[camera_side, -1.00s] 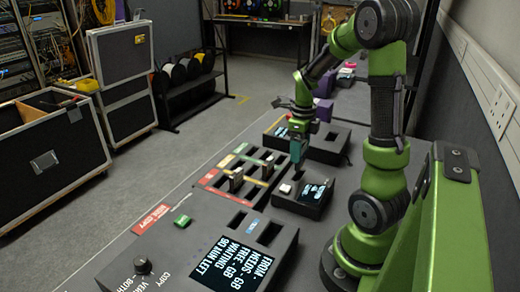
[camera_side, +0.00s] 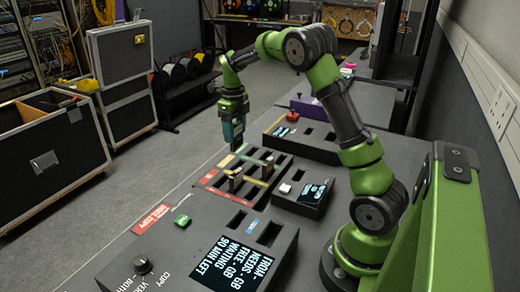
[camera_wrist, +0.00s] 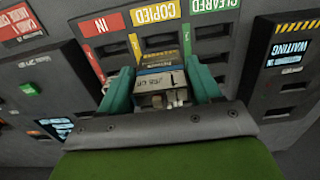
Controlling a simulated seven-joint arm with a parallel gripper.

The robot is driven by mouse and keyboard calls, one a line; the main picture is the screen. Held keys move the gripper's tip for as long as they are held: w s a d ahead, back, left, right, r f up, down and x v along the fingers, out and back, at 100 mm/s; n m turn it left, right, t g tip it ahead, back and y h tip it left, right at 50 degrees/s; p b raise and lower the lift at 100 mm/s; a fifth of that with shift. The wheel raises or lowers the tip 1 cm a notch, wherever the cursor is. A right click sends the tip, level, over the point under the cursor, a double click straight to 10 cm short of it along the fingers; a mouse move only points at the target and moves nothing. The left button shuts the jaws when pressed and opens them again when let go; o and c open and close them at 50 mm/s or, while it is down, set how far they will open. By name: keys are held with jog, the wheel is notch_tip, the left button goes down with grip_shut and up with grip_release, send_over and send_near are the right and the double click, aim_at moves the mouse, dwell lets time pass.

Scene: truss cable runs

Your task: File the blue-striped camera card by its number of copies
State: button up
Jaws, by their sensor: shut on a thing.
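My gripper (camera_side: 233,145) hangs above the far left part of the slotted card tray (camera_side: 208,180). In the wrist view its teal fingers (camera_wrist: 160,82) are shut on a small pale card (camera_wrist: 160,80) with a printed label. The tray has a red IN label (camera_wrist: 101,25), a yellow COPIED label (camera_wrist: 153,13) and a green CLEARED label (camera_wrist: 213,6).
A copy machine (camera_side: 165,250) with a knob and a lit screen (camera_side: 234,265) fills the near end. A small box with a screen (camera_side: 312,193) stands right of the tray.

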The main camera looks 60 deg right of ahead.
aim_at(236, 145)
jog(key=shift+f, duration=2.9)
jog(key=shift+f, duration=1.65)
dwell(0.7)
jog(key=o, duration=1.3)
jog(key=shift+r, duration=3.75)
